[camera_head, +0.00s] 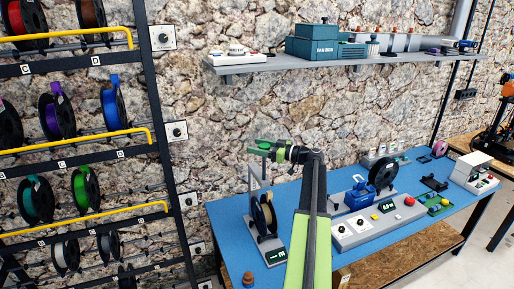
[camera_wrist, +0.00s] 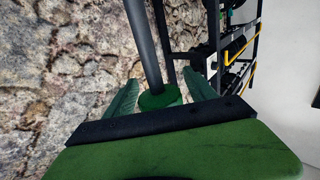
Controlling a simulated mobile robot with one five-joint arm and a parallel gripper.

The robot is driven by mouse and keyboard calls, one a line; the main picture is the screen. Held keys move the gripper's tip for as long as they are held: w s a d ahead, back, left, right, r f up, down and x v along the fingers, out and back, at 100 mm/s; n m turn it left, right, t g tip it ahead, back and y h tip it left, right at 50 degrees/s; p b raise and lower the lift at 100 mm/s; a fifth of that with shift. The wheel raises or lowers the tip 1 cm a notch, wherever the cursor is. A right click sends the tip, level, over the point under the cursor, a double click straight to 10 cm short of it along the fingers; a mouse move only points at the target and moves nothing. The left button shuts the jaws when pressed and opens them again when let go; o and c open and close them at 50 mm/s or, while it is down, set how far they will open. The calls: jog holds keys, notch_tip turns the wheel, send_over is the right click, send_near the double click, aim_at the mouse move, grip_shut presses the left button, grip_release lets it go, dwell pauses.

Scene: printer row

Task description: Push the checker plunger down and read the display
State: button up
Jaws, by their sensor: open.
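The spool stand with a display (camera_head: 276,256) stands at the near left of the blue table and carries a pale spool with black flanges (camera_head: 263,215). Its lit characters are too small to read surely. A thin grey upright frame (camera_head: 252,178) rises behind the spool towards my gripper (camera_head: 268,152), which is open above the stand. In the wrist view, a grey rod (camera_wrist: 143,45) with a green round end (camera_wrist: 160,98) shows between my teal fingertips (camera_wrist: 163,98). It looks like the plunger, but I cannot tell whether the fingers touch it.
A grey control box (camera_head: 362,224) with knobs, a display and a red button stands right of the stand. A blue device with a black spool (camera_head: 380,180) is behind it. A spool rack (camera_head: 88,140) is at left; a shelf (camera_head: 330,60) is above.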

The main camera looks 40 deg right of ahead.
jog(key=c, duration=1.2)
jog(key=shift+o, duration=0.2)
notch_tip(320, 180, down, 10)
jog(key=b, duration=1)
jog(key=shift+f, duration=0.1)
jog(key=shift+r, duration=0.2)
jog(key=o, duration=1.2)
jog(key=shift+c, duration=0.2)
jog(key=v, duration=1.7)
jog(key=shift+s, duration=0.2)
jog(key=shift+d, duration=0.1)
